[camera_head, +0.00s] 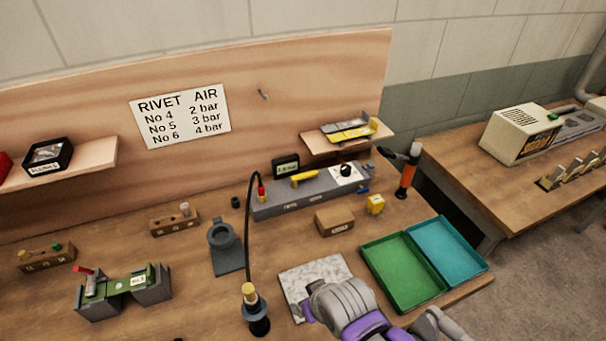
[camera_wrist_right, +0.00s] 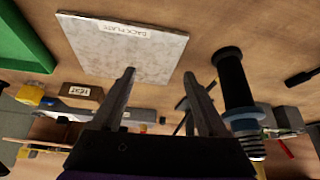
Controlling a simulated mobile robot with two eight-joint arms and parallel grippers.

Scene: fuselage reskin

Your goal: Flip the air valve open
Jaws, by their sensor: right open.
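A long grey air unit (camera_head: 310,195) stands at the back of the bench. A yellow lever (camera_head: 305,178), which looks like the air valve's handle, lies nearly flat along its top. A black knob (camera_head: 345,171) on a white plate is to its right. A black hose (camera_head: 247,220) with a red fitting rises at the unit's left end. My right gripper (camera_wrist_right: 159,76) is open and empty in the right wrist view, above the bench near the pale back plate (camera_wrist_right: 122,42). In the head view my right arm is at the bottom, well in front of the unit. My left gripper is not in view.
A black tool with a brass top (camera_head: 256,312) stands left of the back plate (camera_head: 310,280). A small brown box (camera_head: 335,222) and a yellow block (camera_head: 375,204) sit before the unit. Green (camera_head: 398,275) and teal (camera_head: 450,250) trays lie right; an orange-handled tool (camera_head: 406,175) stands behind.

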